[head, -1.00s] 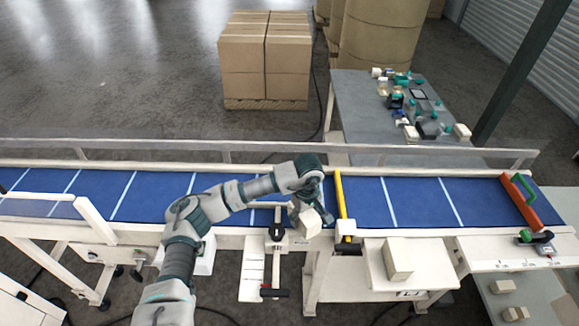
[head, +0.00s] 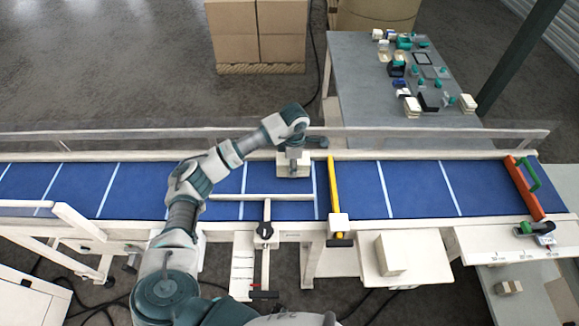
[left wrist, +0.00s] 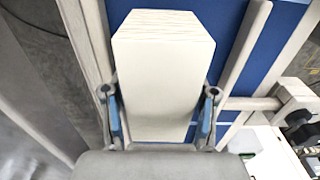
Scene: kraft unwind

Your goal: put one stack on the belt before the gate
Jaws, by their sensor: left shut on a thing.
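My left gripper (head: 293,151) is shut on a cream paper stack (head: 293,166). It holds the stack at the far side of the blue belt (head: 150,190), just left of the yellow gate bar (head: 334,185). In the left wrist view the stack (left wrist: 163,70) sits between both fingers (left wrist: 160,118), with layered sheet edges at its far end. I cannot tell whether the stack touches the belt. Another cream stack (head: 391,254) stands on a white side shelf in front of the belt. My right gripper is not in view.
A white crossbar (head: 262,197) lies over the belt's near side, close to the held stack. A rail (head: 120,139) runs behind the belt. An orange bar with a green handle (head: 523,187) is at the right end. A grey table (head: 365,105) with small items stands behind.

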